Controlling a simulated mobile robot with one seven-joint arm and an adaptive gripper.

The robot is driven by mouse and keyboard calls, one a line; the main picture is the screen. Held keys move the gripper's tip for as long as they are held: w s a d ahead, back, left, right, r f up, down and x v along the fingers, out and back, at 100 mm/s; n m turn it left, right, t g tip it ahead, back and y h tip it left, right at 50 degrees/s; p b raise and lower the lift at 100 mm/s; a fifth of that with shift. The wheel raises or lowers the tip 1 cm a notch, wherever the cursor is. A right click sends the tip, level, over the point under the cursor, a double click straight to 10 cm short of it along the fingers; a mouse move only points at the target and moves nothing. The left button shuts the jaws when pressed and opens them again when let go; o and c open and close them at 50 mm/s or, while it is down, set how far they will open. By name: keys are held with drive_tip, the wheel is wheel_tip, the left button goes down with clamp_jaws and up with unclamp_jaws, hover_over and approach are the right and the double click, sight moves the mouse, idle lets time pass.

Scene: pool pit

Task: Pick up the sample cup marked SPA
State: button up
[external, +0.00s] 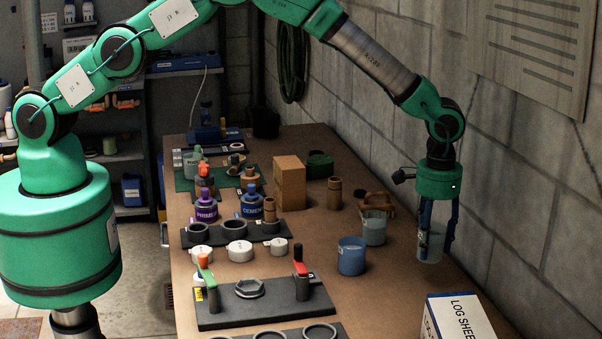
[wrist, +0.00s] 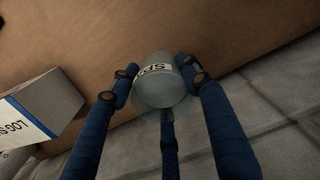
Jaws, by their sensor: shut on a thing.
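The sample cup marked SPA (wrist: 160,85) is a pale, translucent cup with a white label in dark letters. In the wrist view it sits between the blue fingers of my gripper (wrist: 158,88), which are shut on it. In the external view the cup (external: 430,246) hangs in my gripper (external: 437,228) near the right edge of the bench. I cannot tell for sure whether its bottom is clear of the bench top. The fingers hide part of the cup.
A blue cup (external: 352,256) and a grey-green cup (external: 374,228) stand to the left of my gripper. The log sheet box (external: 460,318) is in front, and a block wall (external: 500,180) rises close on the right. Valve plates and bottles fill the bench's left side.

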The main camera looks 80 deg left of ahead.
sight(433, 227)
drive_tip(key=shift+r, duration=1.7)
